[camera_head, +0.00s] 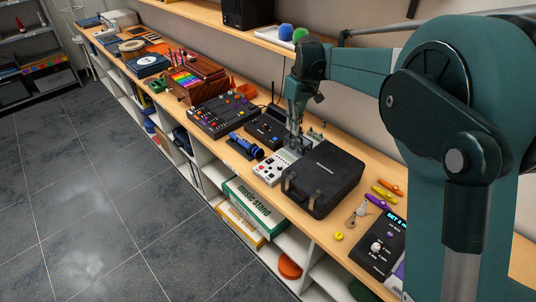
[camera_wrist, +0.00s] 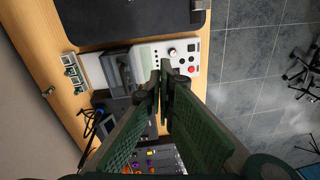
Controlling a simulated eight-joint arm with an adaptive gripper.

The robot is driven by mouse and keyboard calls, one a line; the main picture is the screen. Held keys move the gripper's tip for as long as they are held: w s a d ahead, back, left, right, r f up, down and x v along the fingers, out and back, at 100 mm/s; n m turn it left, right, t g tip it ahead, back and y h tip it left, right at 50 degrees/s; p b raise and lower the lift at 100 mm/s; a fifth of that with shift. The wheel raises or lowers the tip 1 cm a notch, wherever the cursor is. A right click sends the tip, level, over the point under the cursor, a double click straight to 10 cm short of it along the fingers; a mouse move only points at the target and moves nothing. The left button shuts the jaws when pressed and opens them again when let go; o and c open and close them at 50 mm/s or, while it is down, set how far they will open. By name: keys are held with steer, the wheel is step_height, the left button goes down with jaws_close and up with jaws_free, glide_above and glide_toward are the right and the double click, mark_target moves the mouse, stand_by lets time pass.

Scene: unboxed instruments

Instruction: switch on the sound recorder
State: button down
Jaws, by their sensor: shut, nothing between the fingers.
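A light-grey device with knobs and a red button, which looks like the sound recorder (camera_head: 267,172), lies on the shelf top beside a black case. It also shows in the wrist view (camera_wrist: 188,50), with a black knob, a red button and a raised dark grey part. My gripper (camera_head: 294,142) is over the back part of this device. In the wrist view my gripper's fingertips (camera_wrist: 164,70) are together and empty, and they cover part of the panel left of the red button. I cannot tell whether they touch it.
The black case (camera_head: 322,178) stands close on the right of the device. A blue microphone-like object (camera_head: 246,146) and a black box (camera_head: 266,129) are close on the left. A mixer (camera_head: 222,113) is farther left. Harmonica-like coloured pieces (camera_head: 384,194) lie to the right.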

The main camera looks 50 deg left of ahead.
steer(key=n+p, duration=0.2)
glide_above(268, 161)
steer(key=w, duration=0.2)
step_height(268, 161, down, 3)
steer(key=shift+s+f+g+h, duration=0.15)
steer(key=shift+f+g+h, duration=0.05)
steer(key=shift+g+h, duration=0.1)
steer(key=f, duration=0.4)
steer(key=s+f, duration=0.1)
steer(key=f, duration=0.9)
steer(key=shift+s, duration=0.35)
steer(key=shift+s+f+t+b, duration=0.2)
steer(key=shift+f+t+b, duration=0.25)
steer(key=shift+t, duration=0.05)
steer(key=shift+r, duration=0.15)
steer(key=shift+w, duration=0.3)
steer(key=shift+w+r, duration=0.2)
steer(key=shift+w, duration=0.25)
